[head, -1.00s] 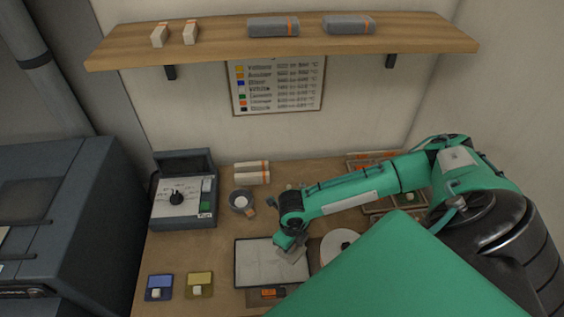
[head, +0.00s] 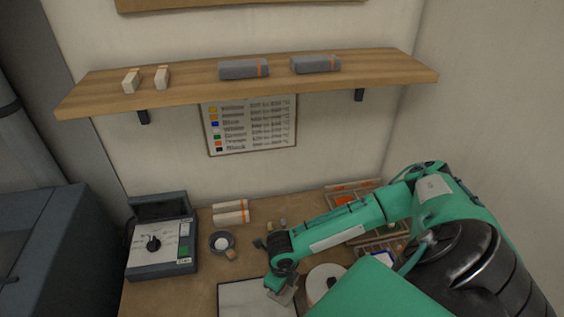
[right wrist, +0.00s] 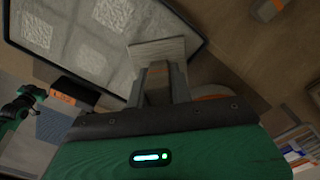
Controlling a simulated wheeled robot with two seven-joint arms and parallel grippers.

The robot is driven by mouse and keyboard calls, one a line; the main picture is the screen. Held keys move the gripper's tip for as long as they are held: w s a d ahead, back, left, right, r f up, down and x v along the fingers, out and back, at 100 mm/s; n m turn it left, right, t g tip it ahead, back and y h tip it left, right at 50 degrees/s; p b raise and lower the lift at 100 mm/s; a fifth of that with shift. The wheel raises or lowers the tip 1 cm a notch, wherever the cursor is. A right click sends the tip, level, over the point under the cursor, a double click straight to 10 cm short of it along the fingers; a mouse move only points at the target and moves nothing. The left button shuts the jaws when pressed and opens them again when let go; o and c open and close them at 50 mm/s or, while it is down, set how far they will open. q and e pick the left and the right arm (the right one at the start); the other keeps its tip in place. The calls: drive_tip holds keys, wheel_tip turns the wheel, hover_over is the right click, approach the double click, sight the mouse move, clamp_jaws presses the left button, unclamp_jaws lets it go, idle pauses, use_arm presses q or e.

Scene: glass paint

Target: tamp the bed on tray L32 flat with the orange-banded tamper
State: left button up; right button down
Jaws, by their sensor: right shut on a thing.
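A dark-rimmed tray (head: 222,300) with a pale bed lies at the bottom of the head view, its near part cut off. In the right wrist view the tray (right wrist: 190,63) shows several paler, rough-textured squares on its bed (right wrist: 110,15). I cannot read a tray label. My right gripper (head: 280,288) is at the tray's right side, shut on the tamper (right wrist: 158,50). The tamper's flat pale plate overlaps the tray's edge in the wrist view; I cannot tell whether it touches the bed. A green arm end, seemingly my left gripper (right wrist: 28,98), shows small; its jaws are unclear.
A round white disc (head: 325,280) lies right of the tray. A small dark bowl (head: 222,243) and a control box (head: 162,245) stand left. Racks (head: 352,193) lie at the back right. A shelf (head: 200,78) hangs above. A black block with an orange mark (right wrist: 75,90) lies by the tray.

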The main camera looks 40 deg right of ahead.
drive_tip(key=shift+s+a+f, duration=0.1)
drive_tip(key=shift+s+f, duration=0.1)
idle(0.3)
drive_tip(key=shift+r, duration=0.1)
drive_tip(key=shift+w+r+p, duration=0.2)
drive_tip(key=shift+r+p, duration=0.15)
drive_tip(key=shift+r, duration=0.7)
drive_tip(key=shift+r, duration=0.15)
drive_tip(key=shift+r, duration=1.9)
